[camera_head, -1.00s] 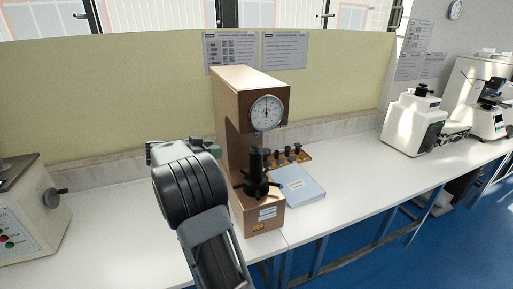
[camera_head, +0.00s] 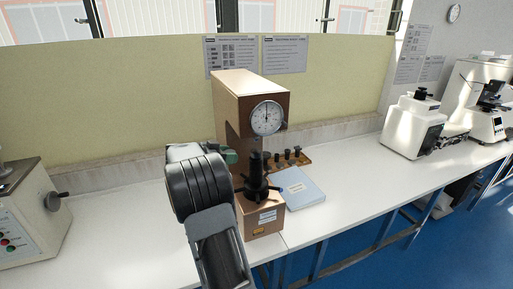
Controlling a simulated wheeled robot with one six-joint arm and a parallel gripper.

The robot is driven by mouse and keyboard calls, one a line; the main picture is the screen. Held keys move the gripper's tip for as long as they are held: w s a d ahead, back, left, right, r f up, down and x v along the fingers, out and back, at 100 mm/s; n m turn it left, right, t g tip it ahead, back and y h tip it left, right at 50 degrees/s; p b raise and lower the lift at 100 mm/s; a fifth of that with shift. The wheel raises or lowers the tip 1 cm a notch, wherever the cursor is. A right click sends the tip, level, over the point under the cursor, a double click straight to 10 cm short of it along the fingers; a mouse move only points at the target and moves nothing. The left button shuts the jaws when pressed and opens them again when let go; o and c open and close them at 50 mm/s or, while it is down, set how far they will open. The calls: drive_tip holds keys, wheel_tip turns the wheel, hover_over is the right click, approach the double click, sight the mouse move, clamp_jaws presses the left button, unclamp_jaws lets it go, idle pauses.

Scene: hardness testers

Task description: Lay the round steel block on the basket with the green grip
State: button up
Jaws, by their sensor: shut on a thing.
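My arm's dark wrist rises at the centre left, in front of the bench. My gripper (camera_head: 186,151) shows only as grey-green parts past the wrist, just left of the brown hardness tester (camera_head: 236,100). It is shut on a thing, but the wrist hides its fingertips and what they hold. I cannot make out the round steel block or the basket with the green grip in this view.
The tester has a round dial (camera_head: 267,118) and a black star wheel (camera_head: 257,188). A blue-white booklet (camera_head: 297,187) and a wooden rack of black pieces (camera_head: 291,160) are beside it. White machines (camera_head: 414,125) stand right. The white bench (camera_head: 375,182) between is clear.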

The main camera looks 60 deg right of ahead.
sight(256, 150)
drive_tip(key=s+d, duration=0.1)
drive_tip(key=d, duration=0.2)
drive_tip(key=s+d+p, duration=0.1)
drive_tip(key=s+d, duration=0.1)
drive_tip(key=d, duration=0.1)
drive_tip(key=s+d+p, duration=0.1)
drive_tip(key=d, duration=0.2)
drive_tip(key=shift+s+d+r, duration=0.15)
drive_tip(key=shift+s+d, duration=0.15)
drive_tip(key=shift+s+d+p, duration=0.15)
drive_tip(key=shift+d+p, duration=0.2)
drive_tip(key=shift+p, duration=0.4)
drive_tip(key=shift+s+d+f+p, duration=0.1)
drive_tip(key=shift+d+f+p, duration=0.15)
drive_tip(key=shift+f+p, duration=0.15)
drive_tip(key=shift+f, duration=0.25)
drive_tip(key=shift+f, duration=0.1)
drive_tip(key=shift+f, duration=0.15)
drive_tip(key=o, duration=1.1)
drive_tip(key=shift+o, duration=0.2)
drive_tip(key=shift+f+b, duration=0.25)
drive_tip(key=shift+b, duration=0.95)
